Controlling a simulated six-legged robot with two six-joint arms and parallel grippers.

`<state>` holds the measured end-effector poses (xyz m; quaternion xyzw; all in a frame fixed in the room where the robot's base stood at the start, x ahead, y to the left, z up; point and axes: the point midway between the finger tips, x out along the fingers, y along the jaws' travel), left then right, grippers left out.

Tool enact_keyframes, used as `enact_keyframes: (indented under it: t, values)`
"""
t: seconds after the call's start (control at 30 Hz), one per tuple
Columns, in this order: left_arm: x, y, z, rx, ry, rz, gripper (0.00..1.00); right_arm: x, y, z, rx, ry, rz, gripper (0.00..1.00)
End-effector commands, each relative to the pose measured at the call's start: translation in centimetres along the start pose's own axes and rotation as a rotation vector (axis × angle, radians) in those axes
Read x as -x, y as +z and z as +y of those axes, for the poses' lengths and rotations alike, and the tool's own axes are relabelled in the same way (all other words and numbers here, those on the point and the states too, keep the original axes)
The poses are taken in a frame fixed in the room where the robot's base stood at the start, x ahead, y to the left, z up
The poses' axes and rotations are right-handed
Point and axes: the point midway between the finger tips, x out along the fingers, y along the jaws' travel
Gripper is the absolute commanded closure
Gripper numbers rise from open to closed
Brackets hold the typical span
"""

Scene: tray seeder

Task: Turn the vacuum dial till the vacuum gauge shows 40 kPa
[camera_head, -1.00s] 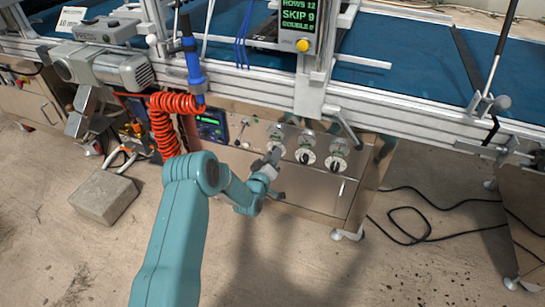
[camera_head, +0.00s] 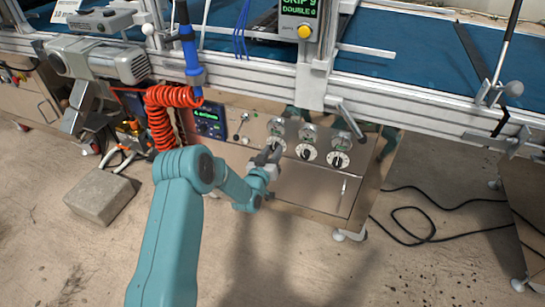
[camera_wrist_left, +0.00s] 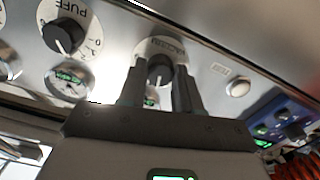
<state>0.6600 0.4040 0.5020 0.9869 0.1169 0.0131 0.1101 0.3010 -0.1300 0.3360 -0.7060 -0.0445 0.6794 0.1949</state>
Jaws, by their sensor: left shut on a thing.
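The vacuum dial (camera_head: 276,143) is the leftmost of three round dials on the steel panel in the head view. My left gripper (camera_head: 268,156) reaches it from below. In the left wrist view the dark knob of the dial (camera_wrist_left: 159,67) sits between the two fingers of my left gripper (camera_wrist_left: 160,88), which is shut on it. The vacuum gauge (camera_head: 277,128) is the small green display above the dial. It is partly hidden behind my gripper in the wrist view, and its number cannot be read. My right gripper is not in view.
The middle dial (camera_head: 307,152) and right dial (camera_head: 338,160) are close by. The wrist view shows a PUFF dial (camera_wrist_left: 64,36) beside the held one. A screen (camera_head: 208,118) and a coiled orange hose (camera_head: 163,125) are to the left. A rail (camera_head: 260,82) runs above.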

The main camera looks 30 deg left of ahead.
Motion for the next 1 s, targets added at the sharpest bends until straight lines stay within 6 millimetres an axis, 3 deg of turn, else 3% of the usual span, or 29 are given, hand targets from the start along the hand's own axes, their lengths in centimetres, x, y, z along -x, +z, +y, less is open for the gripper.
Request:
enact_keyframes:
  t: [0.5,1.0]
  values:
    - [0.0,0.3,-0.1,-0.437,0.000,0.000,0.97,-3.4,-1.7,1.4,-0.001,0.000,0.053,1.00]
    - [0.0,0.1,-0.1,-0.609,0.000,-0.003,0.97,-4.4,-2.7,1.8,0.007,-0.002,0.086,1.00]
